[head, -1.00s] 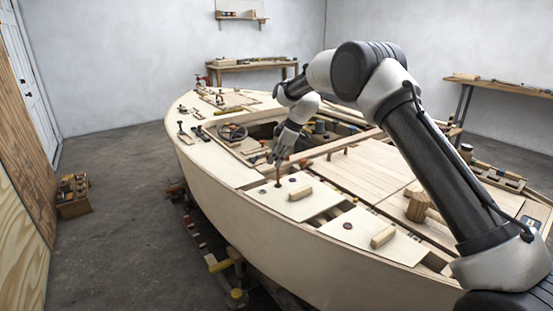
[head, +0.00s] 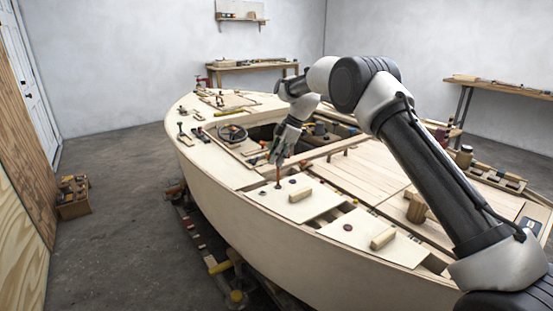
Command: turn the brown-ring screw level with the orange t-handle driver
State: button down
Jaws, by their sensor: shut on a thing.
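My gripper (head: 279,158) is shut on the orange t-handle driver (head: 279,174) above the near deck of the boat hull. The driver stands about upright, its shaft pointing down at a pale plywood panel (head: 305,209). Its tip is at or just above the panel, and I cannot tell whether it sits in a screw. The driver's handle is mostly hidden by the fingers.
Wooden blocks (head: 300,195) and (head: 383,238) stand on the panels. A wooden mallet (head: 416,208) lies to the right. A dark wheel (head: 232,132) and small tools are on the far deck. An open hull recess (head: 265,131) lies behind my gripper.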

jog(key=m+t, duration=0.1)
jog(key=m, duration=0.2)
jog(key=shift+s+r, duration=0.1)
jog(key=m+t, duration=0.1)
jog(key=m, duration=0.1)
jog(key=m+t+h, duration=0.1)
jog(key=m, duration=0.1)
jog(key=shift+w+m, duration=0.2)
jog(key=shift+m, duration=0.2)
jog(key=m, duration=0.2)
jog(key=m+t+h, duration=0.1)
jog(key=m, duration=0.1)
jog(key=m+h, duration=0.1)
jog(key=m, duration=0.1)
jog(key=shift+w+d+m+t, duration=0.1)
jog(key=shift+w+m+t, duration=0.15)
jog(key=shift+m+t, duration=0.15)
